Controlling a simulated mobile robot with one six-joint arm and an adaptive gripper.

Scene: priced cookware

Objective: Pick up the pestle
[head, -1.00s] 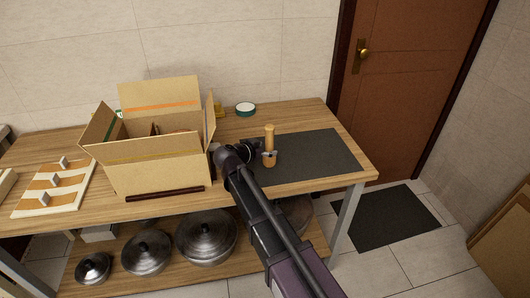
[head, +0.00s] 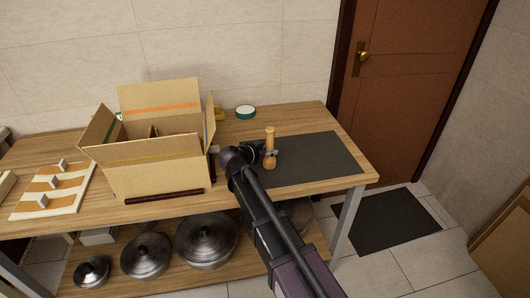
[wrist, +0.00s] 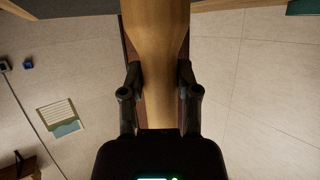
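The pestle (head: 270,134) is light wood and stands upright on the dark mat near the right end of the table. My gripper (head: 265,154) reaches it from the left, around its lower half. In the wrist view the pestle (wrist: 161,60) runs between the two fingers of my gripper (wrist: 159,80). A fingertip lies against each side of its narrow part, so the gripper looks shut on it. The pestle's rounded lower end shows below the fingers in the head view, and I see no clear gap under it.
An open cardboard box (head: 158,178) stands left of my gripper. A round green-and-white item (head: 245,112) lies behind. The dark mat (head: 318,158) is clear to the right of the pestle. Lidded pots (head: 207,240) stand on the lower shelf.

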